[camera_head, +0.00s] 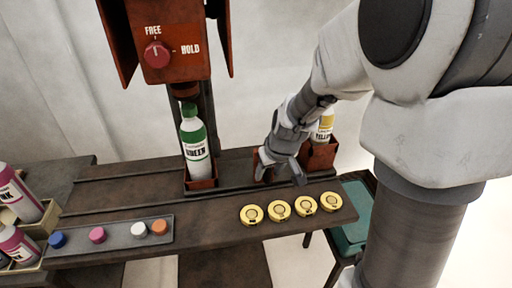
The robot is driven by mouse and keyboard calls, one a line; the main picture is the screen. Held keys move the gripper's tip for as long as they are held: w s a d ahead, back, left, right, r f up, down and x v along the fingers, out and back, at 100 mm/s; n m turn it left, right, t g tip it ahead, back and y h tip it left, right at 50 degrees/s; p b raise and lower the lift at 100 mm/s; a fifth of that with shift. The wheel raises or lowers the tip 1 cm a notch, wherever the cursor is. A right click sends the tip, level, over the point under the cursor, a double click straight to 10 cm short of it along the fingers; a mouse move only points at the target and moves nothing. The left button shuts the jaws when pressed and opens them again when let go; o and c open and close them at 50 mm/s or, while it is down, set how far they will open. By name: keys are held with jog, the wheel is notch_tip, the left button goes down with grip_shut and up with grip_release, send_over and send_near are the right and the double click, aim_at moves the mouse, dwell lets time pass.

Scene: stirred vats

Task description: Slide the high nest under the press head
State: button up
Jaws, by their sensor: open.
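The red press head (168,50) stands at the upper left; its knob (157,54) has its mark towards FREE. Below its plunger, a red nest (201,184) on the dark rail bench holds an upright bottle with a green cap (194,145). My gripper (281,171) is open, pointing down just left of this right nest, beside a small red upright piece (262,165). I cannot tell whether it touches either.
Several yellow discs (278,209) lie along the bench's front right. A grey tray (126,236) with coloured caps is at front left. Pink bottles (22,195) stand in boxes at far left. A teal surface (353,222) is below right. The rail between the nests looks clear.

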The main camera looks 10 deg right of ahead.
jog(key=shift+w+f, duration=0.15)
jog(key=shift+f, duration=0.25)
jog(key=shift+c, duration=0.2)
grip_shut()
dwell(1.1)
